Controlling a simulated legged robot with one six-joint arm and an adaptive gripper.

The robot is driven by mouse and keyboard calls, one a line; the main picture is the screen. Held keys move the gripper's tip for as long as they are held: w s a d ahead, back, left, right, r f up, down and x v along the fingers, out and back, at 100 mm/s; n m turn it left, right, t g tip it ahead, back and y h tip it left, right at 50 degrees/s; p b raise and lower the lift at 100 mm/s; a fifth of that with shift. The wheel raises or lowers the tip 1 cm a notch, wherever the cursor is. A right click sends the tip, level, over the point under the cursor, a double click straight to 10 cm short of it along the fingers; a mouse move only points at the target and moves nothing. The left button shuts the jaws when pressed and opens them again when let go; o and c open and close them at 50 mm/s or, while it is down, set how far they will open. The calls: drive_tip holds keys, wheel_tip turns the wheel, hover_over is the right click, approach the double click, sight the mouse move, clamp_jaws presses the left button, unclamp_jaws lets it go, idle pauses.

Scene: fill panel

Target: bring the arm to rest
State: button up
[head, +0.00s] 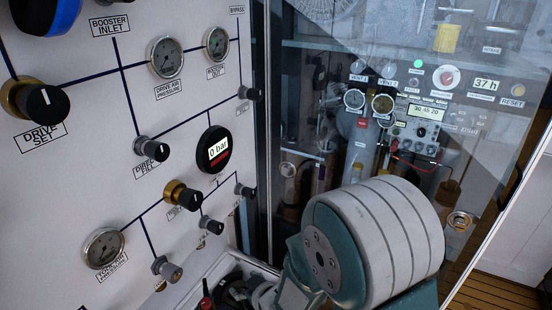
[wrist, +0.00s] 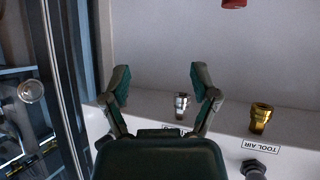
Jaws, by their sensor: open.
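My gripper (wrist: 158,90) shows in the wrist view with its two dark green fingers spread apart and nothing between them. Beyond the fingers, a silver fitting (wrist: 181,106) stands on a white ledge, its label partly hidden by my right finger. I cannot tell how far the fingertips are from it. In the head view, a white and teal part of my arm (head: 375,240) fills the lower right middle. My gripper does not show in the head view.
The fill panel (head: 70,185) with knobs, gauges and a 0 bar display (head: 214,150) stands at left. A glass enclosure (head: 330,60) with instruments is behind my arm. In the wrist view, a brass fitting (wrist: 261,118) stands by the TOOL AIR label (wrist: 261,145). Wooden floor (head: 500,290) shows at lower right.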

drive_tip(key=s+d+r+m+h, duration=0.2)
drive_tip(key=d+r+m+h, duration=0.35)
drive_tip(key=d+r, duration=0.95)
drive_tip(key=s+d+r+m+g+h, duration=0.1)
drive_tip(key=s+d+r+m, duration=0.1)
drive_tip(key=s, duration=0.5)
drive_tip(key=s+d+r+m+g+h, duration=0.1)
drive_tip(key=s+d+r+g, duration=0.1)
drive_tip(key=s+d+r, duration=0.3)
drive_tip(key=s+d, duration=0.1)
drive_tip(key=s, duration=0.2)
drive_tip(key=shift+s+d+m, duration=0.2)
drive_tip(key=shift+d+m, duration=0.15)
drive_tip(key=shift+d, duration=0.05)
drive_tip(key=shift+h, duration=0.25)
